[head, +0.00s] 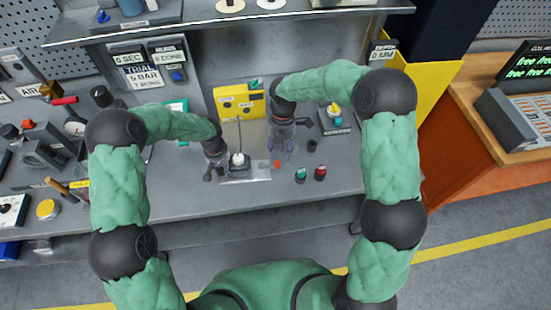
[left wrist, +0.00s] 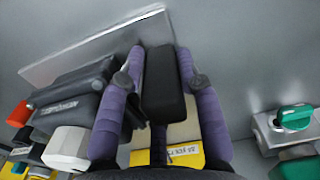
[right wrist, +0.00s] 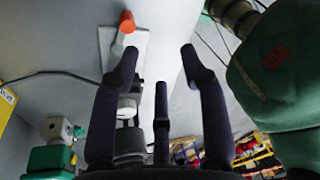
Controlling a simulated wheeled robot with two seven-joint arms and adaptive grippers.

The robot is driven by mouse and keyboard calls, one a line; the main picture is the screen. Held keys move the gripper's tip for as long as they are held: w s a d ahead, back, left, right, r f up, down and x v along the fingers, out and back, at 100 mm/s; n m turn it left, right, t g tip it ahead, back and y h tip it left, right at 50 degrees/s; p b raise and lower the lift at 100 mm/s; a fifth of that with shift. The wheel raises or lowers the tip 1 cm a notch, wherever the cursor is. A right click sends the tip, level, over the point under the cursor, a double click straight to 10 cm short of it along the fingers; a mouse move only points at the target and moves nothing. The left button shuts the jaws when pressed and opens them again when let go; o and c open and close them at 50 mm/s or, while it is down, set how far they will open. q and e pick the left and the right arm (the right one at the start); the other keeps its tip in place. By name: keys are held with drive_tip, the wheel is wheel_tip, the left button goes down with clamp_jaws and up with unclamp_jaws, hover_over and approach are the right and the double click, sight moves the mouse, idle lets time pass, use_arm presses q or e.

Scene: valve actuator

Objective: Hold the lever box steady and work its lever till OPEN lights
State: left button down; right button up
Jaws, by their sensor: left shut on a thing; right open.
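The lever box (head: 240,168) is a dark unit on a bright metal plate (head: 262,178) in the middle of the bench, with a white round part (head: 238,158) on top. In the left wrist view, its dark labelled body (left wrist: 68,105) lies beside my fingers. My left gripper (head: 218,172) is shut on a black block (left wrist: 163,85) that appears part of the box. The orange lever tip (head: 277,164) is right of the box and also shows in the right wrist view (right wrist: 127,20). My right gripper (head: 281,156) is open, empty, close to the tip. OPEN lamp cannot be made out.
A yellow box (head: 238,101) with a cable stands behind. A grey unit with a teal and yellow valve (head: 335,118) is to the right.

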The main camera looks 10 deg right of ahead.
sight(277, 162)
drive_tip(key=f+m, duration=0.3)
drive_tip(key=m, duration=0.1)
drive_tip(key=w+f+m+t, duration=0.1)
drive_tip(key=f+m, duration=0.3)
drive_tip(key=m, duration=0.1)
drive_tip(key=w+f+m+t, duration=0.1)
drive_tip(key=f+m, duration=0.3)
drive_tip(key=m, duration=0.1)
drive_tip(key=shift+w+a+h, duration=0.1)
drive_tip(key=shift+a+h, duration=0.25)
drive_tip(key=shift+h, duration=0.05)
idle(0.4)
clamp_jaws()
